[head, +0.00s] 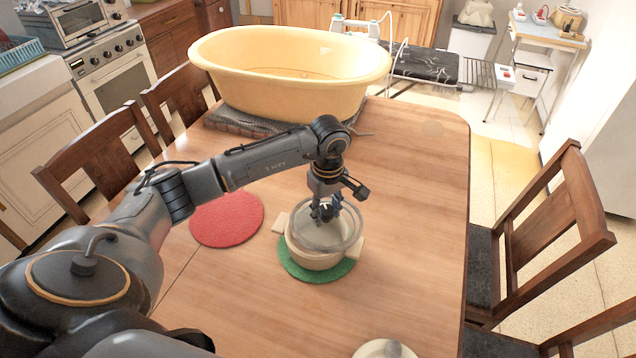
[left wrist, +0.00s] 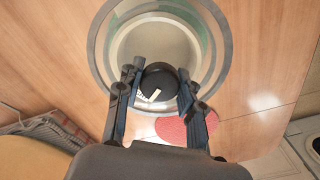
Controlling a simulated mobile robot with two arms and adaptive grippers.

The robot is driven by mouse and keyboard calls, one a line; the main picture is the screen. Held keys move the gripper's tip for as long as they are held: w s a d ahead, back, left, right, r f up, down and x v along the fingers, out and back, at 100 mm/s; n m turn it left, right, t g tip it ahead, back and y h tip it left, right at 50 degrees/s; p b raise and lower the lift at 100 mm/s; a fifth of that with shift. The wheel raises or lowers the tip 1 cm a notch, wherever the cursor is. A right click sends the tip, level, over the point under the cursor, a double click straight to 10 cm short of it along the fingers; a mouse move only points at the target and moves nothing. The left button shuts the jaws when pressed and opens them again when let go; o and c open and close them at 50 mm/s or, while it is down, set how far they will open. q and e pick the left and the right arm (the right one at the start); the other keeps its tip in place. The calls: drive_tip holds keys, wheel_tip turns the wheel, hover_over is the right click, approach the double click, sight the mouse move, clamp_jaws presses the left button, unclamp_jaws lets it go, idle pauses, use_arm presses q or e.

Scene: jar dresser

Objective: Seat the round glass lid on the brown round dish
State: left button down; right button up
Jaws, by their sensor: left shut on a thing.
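The round glass lid (head: 328,226) is clear with a pale rim and a black knob (left wrist: 160,83). My left gripper (head: 325,207) is shut on the knob, with one finger on each side in the left wrist view (left wrist: 157,90). The lid is over the round dish (head: 315,261), which looks cream to light beige and has two side handles. The dish stands on a green round mat (head: 318,276). In the left wrist view the lid's rim looks wider than the dish and slightly off its centre, and it seems a little above it; the exact gap is hard to tell. My right gripper is not in view.
A red round mat (head: 227,219) lies bare to the left. A large yellow tub (head: 285,95) stands on a folded dark cloth at the table's far end. A pale round thing (head: 384,349) is cut off at the near edge. Chairs flank the wooden table (head: 410,220), clear at right.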

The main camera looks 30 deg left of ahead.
use_arm(q)
drive_tip(key=a+n, duration=0.1)
drive_tip(key=a+p, duration=0.1)
drive_tip(key=shift+w+a+r+n, duration=0.1)
drive_tip(key=shift+w+a+n, duration=0.2)
drive_tip(key=shift+a+n, duration=0.1)
drive_tip(key=shift+w+a, duration=0.1)
drive_tip(key=shift+a, duration=0.05)
drive_tip(key=shift+w+f+n, duration=0.1)
drive_tip(key=shift+f+n, duration=0.15)
drive_tip(key=shift+n, duration=0.05)
drive_tip(key=shift+f, duration=0.5)
drive_tip(key=shift+f+b, duration=0.95)
drive_tip(key=shift+f, duration=0.75)
drive_tip(key=shift+f+b, duration=0.5)
drive_tip(key=shift+b, duration=0.1)
drive_tip(key=shift+f, duration=0.15)
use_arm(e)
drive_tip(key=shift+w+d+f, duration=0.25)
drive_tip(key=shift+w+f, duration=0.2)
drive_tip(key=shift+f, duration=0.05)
